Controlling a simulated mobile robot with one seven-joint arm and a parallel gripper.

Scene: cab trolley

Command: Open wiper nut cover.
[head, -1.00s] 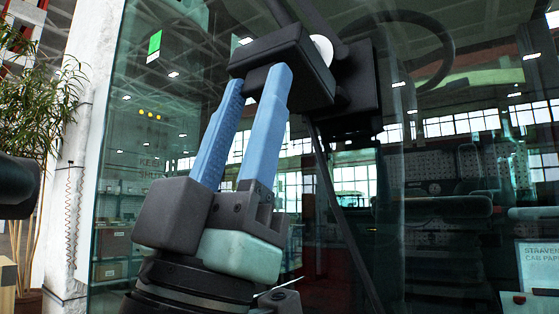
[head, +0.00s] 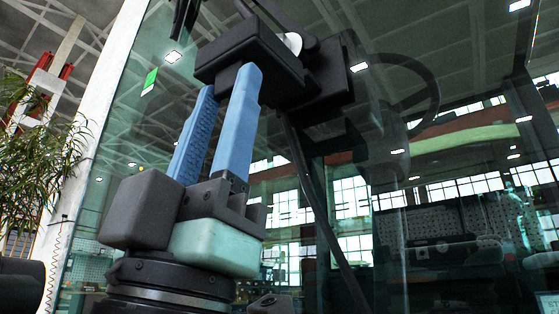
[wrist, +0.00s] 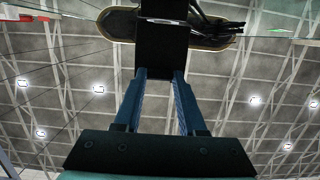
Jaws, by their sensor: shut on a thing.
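The wiper nut cover (head: 248,55) looks like a black box-shaped cap near the top of the cab's glass front, beside a larger black housing. It also shows as a dark block in the wrist view (wrist: 162,50). My gripper (head: 228,80) comes up from below with two blue fingers, their tips at the cover's underside. In the wrist view, my gripper (wrist: 160,75) has a gap between its fingers, with the tips against the dark block. The exact contact is partly hidden. A white round part (head: 293,43) shows behind the cover. I cannot tell how far the cover is open.
The black housing (head: 335,90) is right of the cover. A thin wiper arm (head: 320,210) runs down across the glass (head: 400,210). A steering wheel (head: 432,90) shows through the glass. A plant (head: 40,170) and a white post (head: 110,90) stand at left.

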